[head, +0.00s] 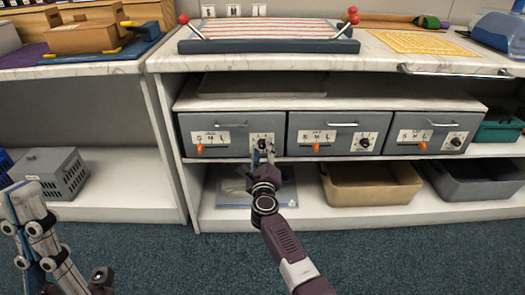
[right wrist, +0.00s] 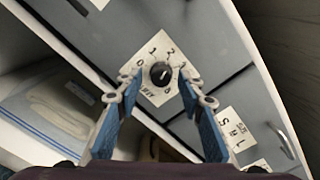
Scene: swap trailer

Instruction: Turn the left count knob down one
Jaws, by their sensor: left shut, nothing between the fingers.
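The left count knob (head: 262,145) is a small black dial on a white plate on the left grey drawer (head: 230,139). In the right wrist view the knob (right wrist: 160,74) has a white mark, with numbers around it on the plate; which number the mark points to is hard to tell. My right gripper (head: 262,160) is open in front of this knob. Its blue fingers (right wrist: 158,98) lie on either side of the knob in the picture; I see no clear contact. My left gripper (head: 30,225) is shut and empty at the lower left, far from the drawers.
Middle (head: 339,134) and right (head: 425,134) drawers carry similar knobs and orange sliders. An orange slider (head: 200,150) sits left of the count knob. Below are a tan bin (head: 370,185) and grey bin (head: 480,182). The white counter (head: 385,62) overhangs above.

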